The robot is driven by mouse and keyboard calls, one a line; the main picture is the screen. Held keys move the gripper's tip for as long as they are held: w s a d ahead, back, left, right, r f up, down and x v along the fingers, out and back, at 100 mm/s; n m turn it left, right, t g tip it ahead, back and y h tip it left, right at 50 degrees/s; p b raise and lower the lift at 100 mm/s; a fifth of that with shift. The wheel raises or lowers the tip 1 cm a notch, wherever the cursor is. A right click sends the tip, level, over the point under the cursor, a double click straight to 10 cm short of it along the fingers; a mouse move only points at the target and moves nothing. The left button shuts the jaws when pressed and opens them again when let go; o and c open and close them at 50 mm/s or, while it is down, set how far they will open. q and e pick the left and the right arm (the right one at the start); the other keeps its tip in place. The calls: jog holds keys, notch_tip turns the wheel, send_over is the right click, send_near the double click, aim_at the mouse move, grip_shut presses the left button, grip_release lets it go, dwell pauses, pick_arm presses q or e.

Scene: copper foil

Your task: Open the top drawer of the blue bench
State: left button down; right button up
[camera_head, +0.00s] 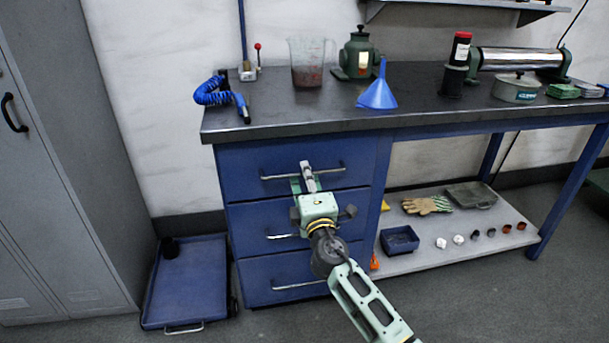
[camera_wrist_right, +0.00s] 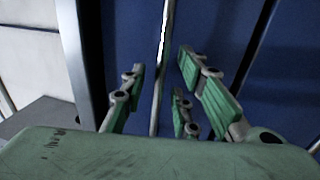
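The blue bench (camera_head: 378,170) has a stack of three blue drawers on its left side. The top drawer (camera_head: 240,163) looks closed, its front in line with the drawers below. Its thin metal handle (camera_head: 333,170) runs across the front. My right gripper (camera_head: 308,178) is in front of this handle near its middle and hides part of it. In the right wrist view the handle (camera_wrist_right: 163,60) passes between the open green-padded fingers (camera_wrist_right: 158,90), with gaps visible on both sides. My left gripper is not in view.
The middle and bottom drawers have handles (camera_head: 300,286) too. A blue cart (camera_head: 190,285) stands left of the bench, beside a grey locker (camera_head: 65,190). The dark benchtop (camera_head: 290,115) bears a jug (camera_head: 307,62), a blue funnel (camera_head: 378,92) and other items. A low shelf holds small parts.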

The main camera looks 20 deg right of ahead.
jog(key=shift+w+d+r, duration=0.1)
jog(key=shift+w, duration=0.5)
grip_shut()
